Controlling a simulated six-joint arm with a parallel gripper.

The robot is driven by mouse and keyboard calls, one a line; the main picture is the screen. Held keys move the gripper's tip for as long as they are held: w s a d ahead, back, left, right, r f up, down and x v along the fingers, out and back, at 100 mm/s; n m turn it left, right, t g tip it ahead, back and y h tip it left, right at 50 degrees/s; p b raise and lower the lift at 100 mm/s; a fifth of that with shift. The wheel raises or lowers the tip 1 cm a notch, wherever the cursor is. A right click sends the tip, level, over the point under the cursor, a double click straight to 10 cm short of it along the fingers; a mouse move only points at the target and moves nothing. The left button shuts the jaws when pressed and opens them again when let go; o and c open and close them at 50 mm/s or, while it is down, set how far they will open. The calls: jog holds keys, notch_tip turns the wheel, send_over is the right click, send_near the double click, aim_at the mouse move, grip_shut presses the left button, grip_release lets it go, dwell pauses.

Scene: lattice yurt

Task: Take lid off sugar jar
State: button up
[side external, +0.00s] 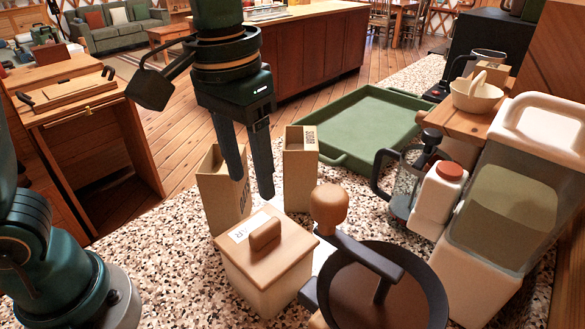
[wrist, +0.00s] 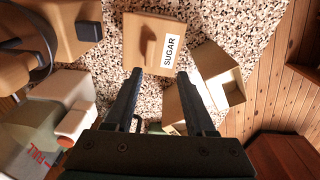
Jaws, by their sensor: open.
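The sugar jar (side external: 262,282) is a square tan box standing on the speckled counter in the side view. Its flat lid (side external: 288,243) sits on top, with a rounded bar handle (side external: 265,234) and a white label. The lid also shows in the wrist view (wrist: 140,27), with its handle (wrist: 149,45) and the label reading SUGAR. My gripper (side external: 252,187) points down with its fingers apart and empty. It is above and behind the jar in the side view. In the wrist view its fingertips (wrist: 159,74) lie just below the lid in the picture, touching nothing I can see.
Two tall open boxes (side external: 224,192) (side external: 300,169) stand behind the jar, close to my fingers. A dark pan (side external: 390,300) and a wooden-knobbed item (side external: 329,204) are right of the jar. A green tray (side external: 350,125), white bottle (side external: 437,198) and large clear container (side external: 515,190) lie beyond.

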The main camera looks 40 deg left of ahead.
aim_at(265, 227)
jog(key=shift+w+d+f+m+g, duration=0.15)
jog(key=shift+d+f+m+g, duration=0.15)
jog(key=shift+d+f, duration=0.65)
jog(key=shift+f, duration=2.75)
grip_shut()
